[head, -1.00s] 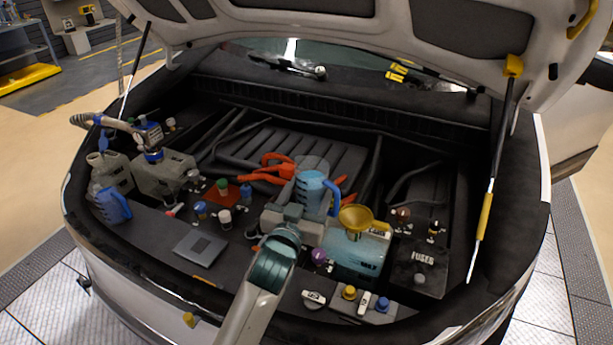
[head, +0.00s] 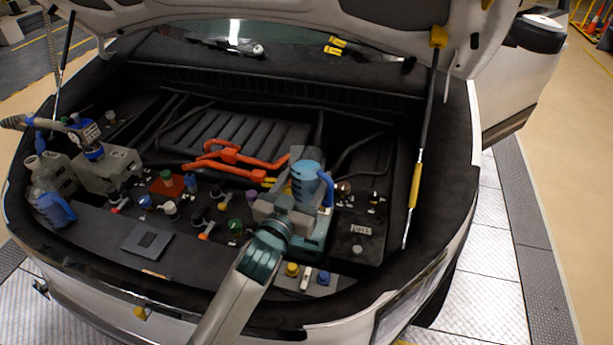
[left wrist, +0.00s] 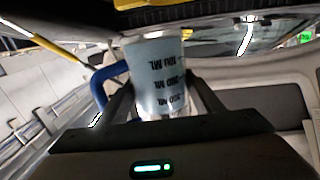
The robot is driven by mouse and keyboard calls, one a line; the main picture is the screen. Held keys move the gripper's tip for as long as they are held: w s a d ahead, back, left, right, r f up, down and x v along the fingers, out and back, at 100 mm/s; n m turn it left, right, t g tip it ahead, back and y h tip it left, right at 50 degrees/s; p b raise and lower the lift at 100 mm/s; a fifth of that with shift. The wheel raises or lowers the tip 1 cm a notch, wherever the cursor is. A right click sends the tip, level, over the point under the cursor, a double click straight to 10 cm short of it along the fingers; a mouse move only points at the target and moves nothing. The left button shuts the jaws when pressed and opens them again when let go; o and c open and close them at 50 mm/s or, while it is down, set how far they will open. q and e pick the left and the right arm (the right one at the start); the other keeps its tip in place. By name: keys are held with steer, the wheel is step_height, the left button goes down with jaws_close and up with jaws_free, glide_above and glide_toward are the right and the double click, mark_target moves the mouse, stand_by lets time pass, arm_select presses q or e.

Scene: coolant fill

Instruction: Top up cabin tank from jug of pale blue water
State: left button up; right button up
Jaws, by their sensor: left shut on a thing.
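My left gripper (head: 290,207) is shut on a clear measuring jug (head: 307,178) with a blue handle and pale blue water in it. The left wrist view also shows this jug (left wrist: 160,80) between the fingers, with its handle to the left. The jug is held above a translucent tank (head: 318,240) at the right of the bay. My gripper and the jug hide most of this tank. The yellow funnel at the tank cannot be seen now. My right gripper is not in view.
Orange cables (head: 235,157) lie behind. A hood strut (head: 415,185) stands at the right.

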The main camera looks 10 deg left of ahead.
arm_select(q)
steer(key=shift+d+r, duration=0.15)
steer(key=shift+s+d+n+g+p, duration=0.15)
steer(key=shift+n+g+p, duration=0.15)
steer(key=shift+n+p, duration=0.25)
steer(key=n+p, duration=0.1)
steer(key=d+n+g+p, duration=0.1)
steer(key=shift+s+d+f+n+g+p, duration=0.1)
steer(key=shift+s+f+n+g+p, duration=0.2)
steer(key=shift+s+n, duration=0.1)
steer(key=shift+f, duration=0.25)
steer(key=shift+r+n+p, duration=0.1)
steer(key=shift+n+p, duration=0.15)
steer(key=shift+p, duration=0.05)
steer(key=shift+s+d+p, duration=0.1)
steer(key=shift+p, duration=0.3)
steer(key=shift+d+n+g+h+p, duration=0.1)
steer(key=shift+n+g+h+p, duration=0.25)
steer(key=shift+p, duration=0.3)
stand_by(0.5)
steer(key=shift+s+n+g+p, duration=0.1)
steer(key=shift+n+g+p, duration=0.2)
steer(key=shift+p, duration=0.55)
stand_by(0.8)
